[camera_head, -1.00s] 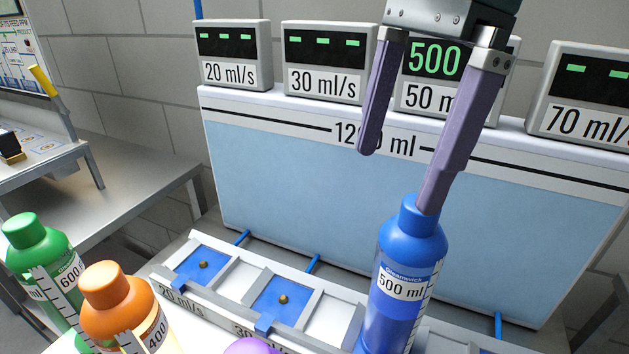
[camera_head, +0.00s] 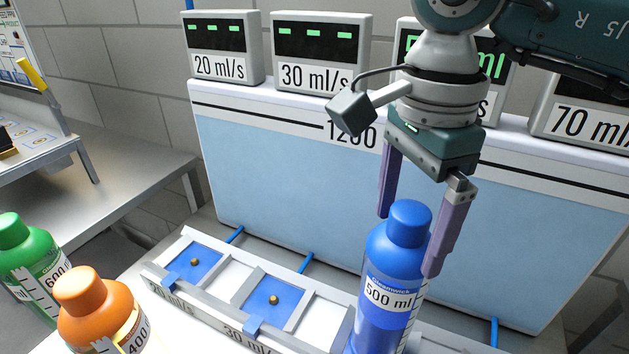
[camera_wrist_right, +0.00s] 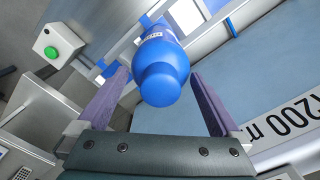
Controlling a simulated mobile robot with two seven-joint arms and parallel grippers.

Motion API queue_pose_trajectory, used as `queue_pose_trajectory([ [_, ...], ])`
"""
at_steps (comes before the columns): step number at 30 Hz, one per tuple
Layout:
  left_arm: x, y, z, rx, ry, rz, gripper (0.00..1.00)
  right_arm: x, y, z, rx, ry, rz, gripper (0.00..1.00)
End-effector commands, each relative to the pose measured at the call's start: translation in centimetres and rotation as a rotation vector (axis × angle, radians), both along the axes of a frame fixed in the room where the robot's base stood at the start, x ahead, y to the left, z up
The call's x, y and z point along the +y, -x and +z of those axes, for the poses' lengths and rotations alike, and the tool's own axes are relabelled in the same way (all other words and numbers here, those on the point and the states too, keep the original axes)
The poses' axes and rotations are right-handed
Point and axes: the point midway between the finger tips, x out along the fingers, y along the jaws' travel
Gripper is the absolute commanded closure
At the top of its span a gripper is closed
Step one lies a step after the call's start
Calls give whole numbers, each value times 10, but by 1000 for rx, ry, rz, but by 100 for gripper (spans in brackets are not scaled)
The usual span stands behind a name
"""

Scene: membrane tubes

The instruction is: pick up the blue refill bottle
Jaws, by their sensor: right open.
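The blue refill bottle (camera_head: 391,290), labelled 500 ml, stands upright in a slot of the rack in front of the light-blue tank. My right gripper (camera_head: 408,246) is open and points down, its two purple fingers on either side of the bottle's upper part. In the right wrist view the bottle's blue cap (camera_wrist_right: 164,84) lies between the open fingers (camera_wrist_right: 163,92). Whether a finger touches the bottle cannot be told. The bottle's base is cut off by the head view's lower edge. My left gripper is not in view.
An orange bottle (camera_head: 101,318) and a green bottle (camera_head: 33,270) stand at lower left. The rack has empty slots with blue plates (camera_head: 274,300) left of the blue bottle. The tank (camera_head: 290,185) and its display boxes (camera_head: 320,52) rise close behind. A green button (camera_wrist_right: 51,53) shows in the wrist view.

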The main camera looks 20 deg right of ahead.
Motion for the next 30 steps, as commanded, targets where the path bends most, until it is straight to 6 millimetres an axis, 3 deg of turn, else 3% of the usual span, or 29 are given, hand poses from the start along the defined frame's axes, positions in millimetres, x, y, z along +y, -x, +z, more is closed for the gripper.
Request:
queue_pose_trajectory([
  [6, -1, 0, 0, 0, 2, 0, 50, 0, 0, -1, -1, -1, 1, 0],
  [30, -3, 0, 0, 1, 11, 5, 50, 0, 0, -1, 0, -1, 0, 90],
])
